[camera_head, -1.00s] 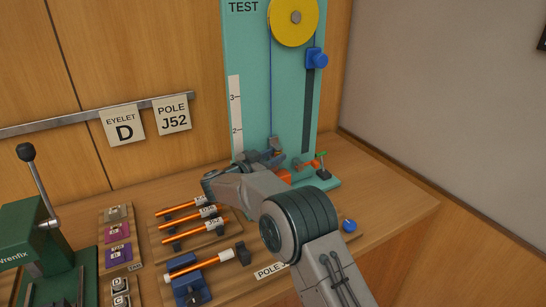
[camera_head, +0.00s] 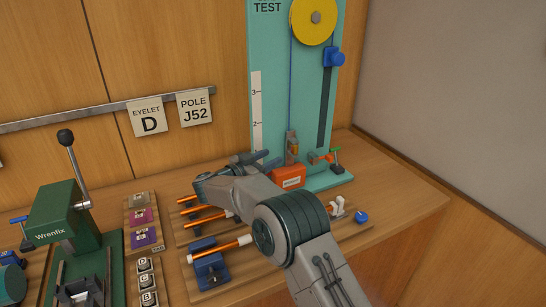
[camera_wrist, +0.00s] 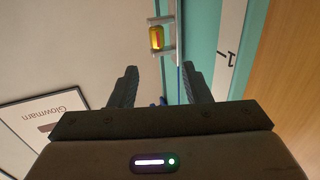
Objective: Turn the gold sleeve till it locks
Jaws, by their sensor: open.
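The gold sleeve (camera_head: 294,148) sits on a grey metal link that hangs from the blue cord on the teal test board (camera_head: 262,55). In the wrist view the gold sleeve (camera_wrist: 156,37) shows a red band, and grey link bars run beside it. My gripper (camera_wrist: 160,68) is open, with nothing between its fingers. The sleeve lies beyond the fingertips, near the middle of the gap in the picture, and apart from them. In the head view my gripper (camera_head: 258,161) is left of the sleeve, and its fingertips are partly hard to make out.
An orange block (camera_head: 289,177) stands below the sleeve at the board's foot. Orange poles (camera_head: 225,248) lie on racks under my arm. A green press (camera_head: 65,220) stands at left.

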